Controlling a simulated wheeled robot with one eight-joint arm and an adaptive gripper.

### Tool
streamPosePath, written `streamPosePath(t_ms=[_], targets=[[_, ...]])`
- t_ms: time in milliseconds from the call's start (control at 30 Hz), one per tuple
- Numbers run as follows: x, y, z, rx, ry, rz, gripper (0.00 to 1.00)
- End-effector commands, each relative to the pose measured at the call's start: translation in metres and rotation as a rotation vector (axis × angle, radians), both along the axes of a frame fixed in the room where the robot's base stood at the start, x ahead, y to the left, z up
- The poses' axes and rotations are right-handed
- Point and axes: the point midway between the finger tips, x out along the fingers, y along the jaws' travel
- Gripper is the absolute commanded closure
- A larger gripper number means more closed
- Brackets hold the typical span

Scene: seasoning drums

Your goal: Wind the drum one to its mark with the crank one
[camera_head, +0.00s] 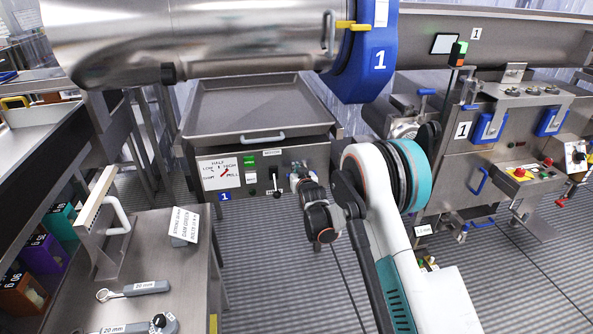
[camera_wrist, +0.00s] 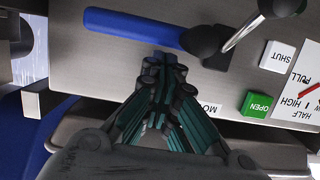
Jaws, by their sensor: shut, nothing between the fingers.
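Drum one (camera_head: 200,40) is a large steel cylinder at the top of the head view, with a blue end collar (camera_head: 366,60) marked 1. Below it is a front panel (camera_head: 262,160) with a dial and a black-knobbed lever (camera_head: 275,182). In the wrist view a blue bar (camera_wrist: 135,28) joins a black hub, and a metal rod with a black ball end (camera_wrist: 278,8) is beside it; I cannot tell which is crank one. My gripper (camera_wrist: 165,62) is shut and empty, its tips close to the blue bar; contact is unclear. It is near the panel in the head view (camera_head: 297,170).
A green OPEN button (camera_wrist: 257,104), a white SHUT button (camera_wrist: 277,56) and the dial (camera_wrist: 303,95) are beside my gripper. A steel tray (camera_head: 250,100) tops the panel. A bench (camera_head: 150,260) with wrenches stands front left. A second machine (camera_head: 500,130) stands right.

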Motion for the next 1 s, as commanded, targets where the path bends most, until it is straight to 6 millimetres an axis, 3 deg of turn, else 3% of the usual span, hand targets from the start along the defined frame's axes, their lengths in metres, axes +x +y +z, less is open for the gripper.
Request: streamPosePath(t_ms=[667,833,1000], targets=[[-0.001,0.002,-0.010,0.000,0.001,0.000,1.00],[0.000,0.001,0.003,0.001,0.000,-0.001,1.00],[0.003,0.000,0.037,0.001,-0.001,-0.002,1.00]])
